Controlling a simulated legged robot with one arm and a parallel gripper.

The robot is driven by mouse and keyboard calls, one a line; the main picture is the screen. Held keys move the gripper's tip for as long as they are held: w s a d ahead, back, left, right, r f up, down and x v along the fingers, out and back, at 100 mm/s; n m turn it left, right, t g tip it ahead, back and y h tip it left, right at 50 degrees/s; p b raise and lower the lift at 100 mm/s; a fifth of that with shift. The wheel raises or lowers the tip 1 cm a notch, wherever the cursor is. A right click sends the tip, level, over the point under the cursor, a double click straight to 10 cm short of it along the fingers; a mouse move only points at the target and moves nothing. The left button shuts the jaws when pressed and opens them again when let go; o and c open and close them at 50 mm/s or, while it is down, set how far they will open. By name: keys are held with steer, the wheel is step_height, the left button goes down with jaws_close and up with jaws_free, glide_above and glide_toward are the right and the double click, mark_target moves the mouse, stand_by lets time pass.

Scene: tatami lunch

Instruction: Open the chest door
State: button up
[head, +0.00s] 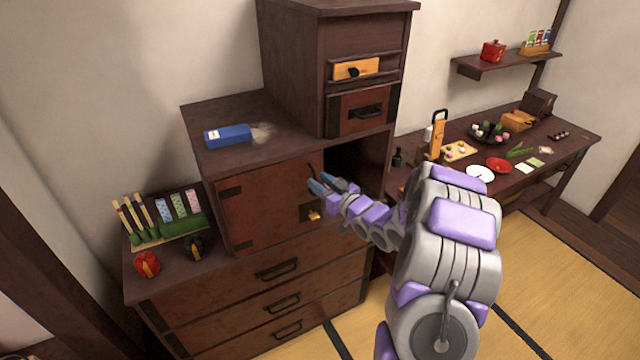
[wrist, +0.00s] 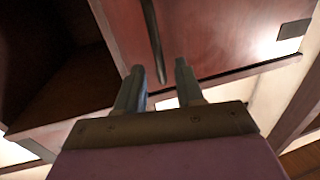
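The chest door (head: 262,207) is a reddish-brown panel with dark corner plates on the left part of the cabinet front. A dark opening (head: 352,162) shows to its right; I cannot tell whether the door itself is ajar. A dark bar handle (head: 311,173) is near the door's right edge. My gripper (head: 322,184) is at this handle. In the wrist view, the two fingers of my gripper (wrist: 159,68) are apart, and the lower end of the handle (wrist: 152,40) shows between them. Contact is not clear. A dark interior (wrist: 60,85) shows at left.
A blue box (head: 228,136) lies on the cabinet top. Several drawers (head: 270,290) are below the door. Skewered sweets (head: 135,215) and red and black round objects stand on the left ledge. A food table (head: 560,140) is at right. The tatami floor at front right is clear.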

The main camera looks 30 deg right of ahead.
steer(key=shift+w, duration=0.35)
steer(key=shift+c, duration=0.2)
jaws_close()
steer(key=shift+r, duration=0.1)
stand_by(0.9)
